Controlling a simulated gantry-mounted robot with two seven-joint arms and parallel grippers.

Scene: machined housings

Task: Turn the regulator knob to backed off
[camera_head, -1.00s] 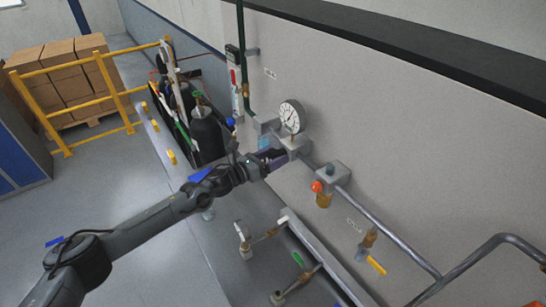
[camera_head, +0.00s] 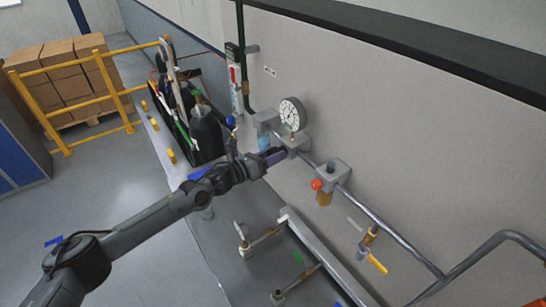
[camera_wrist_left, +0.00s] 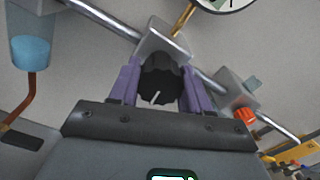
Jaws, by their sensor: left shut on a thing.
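The regulator knob (camera_wrist_left: 160,83) is black and ribbed with a white pointer line, and it shows in the left wrist view between the purple fingers of my left gripper (camera_wrist_left: 158,92). The fingers are shut on it from both sides. The knob sits in front of a grey regulator body (camera_wrist_left: 163,42) on the wall pipe. In the head view my left gripper (camera_head: 274,157) reaches this body (camera_head: 296,142) from the left, and the knob is hidden there. A round white gauge (camera_head: 291,115) stands above the body. My right gripper is not in view.
A second grey block (camera_head: 332,174) with an orange-red knob (camera_head: 317,184) sits right along the pipe. A filter with a blue bowl (camera_wrist_left: 31,52) is at the left. A yellow-handled valve (camera_head: 377,264) is lower right. Dark cylinders (camera_head: 206,135) stand behind my arm.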

